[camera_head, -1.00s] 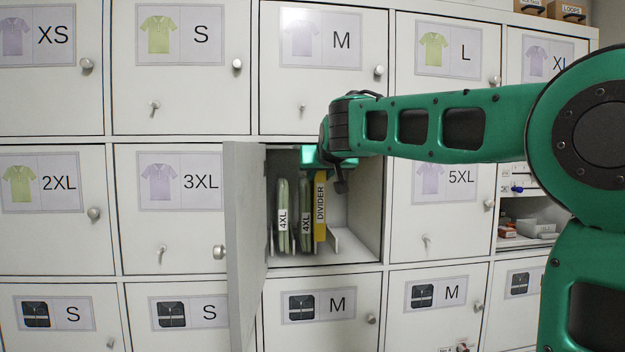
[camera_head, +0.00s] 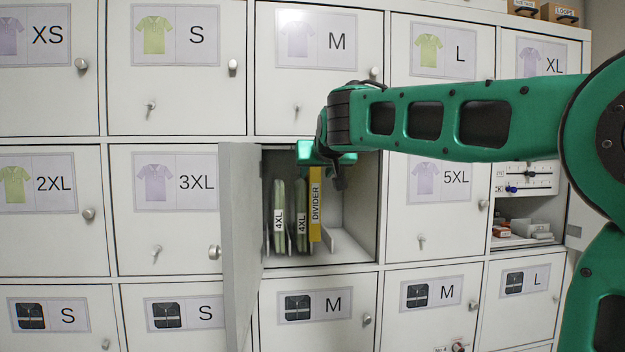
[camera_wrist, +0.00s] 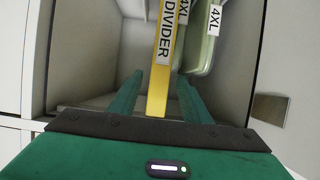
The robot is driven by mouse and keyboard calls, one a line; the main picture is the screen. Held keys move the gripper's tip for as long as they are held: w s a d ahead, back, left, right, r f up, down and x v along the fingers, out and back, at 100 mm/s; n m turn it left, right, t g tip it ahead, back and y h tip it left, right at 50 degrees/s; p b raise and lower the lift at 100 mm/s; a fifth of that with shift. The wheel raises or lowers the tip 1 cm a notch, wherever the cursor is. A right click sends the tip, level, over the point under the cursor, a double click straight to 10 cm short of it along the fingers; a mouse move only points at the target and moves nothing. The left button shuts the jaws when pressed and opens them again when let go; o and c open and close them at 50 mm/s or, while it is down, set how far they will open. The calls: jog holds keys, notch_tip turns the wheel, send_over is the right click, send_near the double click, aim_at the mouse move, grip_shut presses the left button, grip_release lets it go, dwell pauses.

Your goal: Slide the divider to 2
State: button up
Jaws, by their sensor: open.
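The yellow divider (camera_head: 315,205), labelled DIVIDER, stands upright in the open middle locker (camera_head: 365,205). Packed green 4XL garments (camera_head: 279,215) stand on its left in the head view. My gripper (camera_head: 335,180) is at the top front of this locker. In the wrist view my gripper (camera_wrist: 160,98) is open, with one green finger on each side of the divider (camera_wrist: 165,55). Gaps show between the fingers and the divider. The 4XL packs (camera_wrist: 205,45) are beyond the right finger there. I see no position number 2; the locker's upper part is partly hidden by my gripper.
The locker's door (camera_head: 241,250) stands open on the left. To the right of the divider is empty room, with a low pale fin on the floor. Closed lockers surround it. An open compartment at far right holds small boxes (camera_head: 530,228) under a panel with knobs (camera_head: 525,180).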

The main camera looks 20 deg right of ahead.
jog(key=v, duration=0.7)
jog(key=shift+s, duration=0.15)
jog(key=shift+a, duration=0.1)
jog(key=s+d+f+m+g, duration=0.1)
jog(key=s+d+f+g, duration=0.1)
jog(key=s+d+f, duration=0.4)
jog(key=s+d+f+g, duration=0.1)
jog(key=s+f+g, duration=0.15)
jog(key=f, duration=0.55)
jog(key=s+d+f+m+g, duration=0.1)
jog(key=s+d+f+g, duration=0.1)
jog(key=s+d+f, duration=0.4)
jog(key=s+a+f+m+g+y, duration=0.1)
jog(key=s+a+f+g+y, duration=0.2)
jog(key=s+f, duration=1.8)
jog(key=s+a+g, duration=0.1)
jog(key=s+g, duration=0.2)
jog(key=shift+m+g, duration=0.3)
jog(key=shift+g, duration=0.05)
jog(key=shift+d, duration=0.1)
